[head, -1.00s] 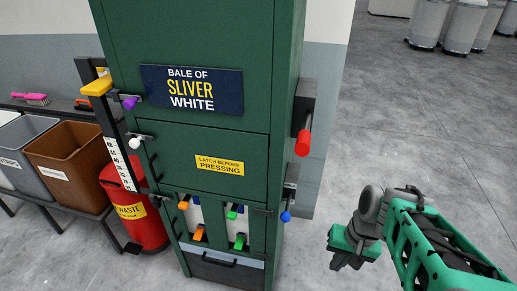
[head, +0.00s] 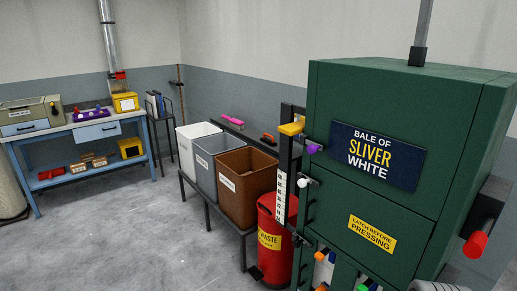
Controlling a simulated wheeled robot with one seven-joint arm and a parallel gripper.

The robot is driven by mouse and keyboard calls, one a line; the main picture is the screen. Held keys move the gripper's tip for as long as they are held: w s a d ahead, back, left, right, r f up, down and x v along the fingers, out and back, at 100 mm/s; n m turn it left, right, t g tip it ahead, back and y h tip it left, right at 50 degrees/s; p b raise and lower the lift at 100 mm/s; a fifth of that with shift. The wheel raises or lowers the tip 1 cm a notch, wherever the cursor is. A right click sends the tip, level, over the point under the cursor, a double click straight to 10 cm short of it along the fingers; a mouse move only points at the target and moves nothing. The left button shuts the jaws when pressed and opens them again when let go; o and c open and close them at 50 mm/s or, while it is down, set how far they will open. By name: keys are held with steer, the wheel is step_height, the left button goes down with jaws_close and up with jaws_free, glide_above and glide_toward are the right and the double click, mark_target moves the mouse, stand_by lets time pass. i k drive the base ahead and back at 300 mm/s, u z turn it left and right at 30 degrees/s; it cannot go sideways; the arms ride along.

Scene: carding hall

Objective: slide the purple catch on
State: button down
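The purple catch (head: 314,148) is a small purple knob on the left edge of the green press (head: 395,105), beside the dark blue "Bale of Sliver White" sign (head: 376,157). It sits just above a white knob (head: 303,183) on the same edge. I cannot tell from here whether the catch is on or off. My gripper is out of view; only a small grey piece, likely of my arm, shows at the bottom edge, in front of the press.
A yellow-topped upright with a scale (head: 281,196) stands left of the press. A red waste bin (head: 272,240) and a bench with white, grey and brown bins (head: 247,187) are beside it. A blue workbench (head: 95,135) is at far left. The floor in front is clear.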

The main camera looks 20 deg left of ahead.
mark_target(312, 147)
steer(key=u, duration=0.75)
steer(key=k, duration=0.6)
steer(key=u, duration=0.6)
steer(key=k, duration=0.75)
steer(key=z, duration=0.25)
steer(key=i, duration=0.55)
steer(key=z, duration=0.85)
steer(key=i, duration=0.8)
steer(key=u, duration=0.8)
steer(key=i, duration=0.6)
steer(key=u, duration=0.7)
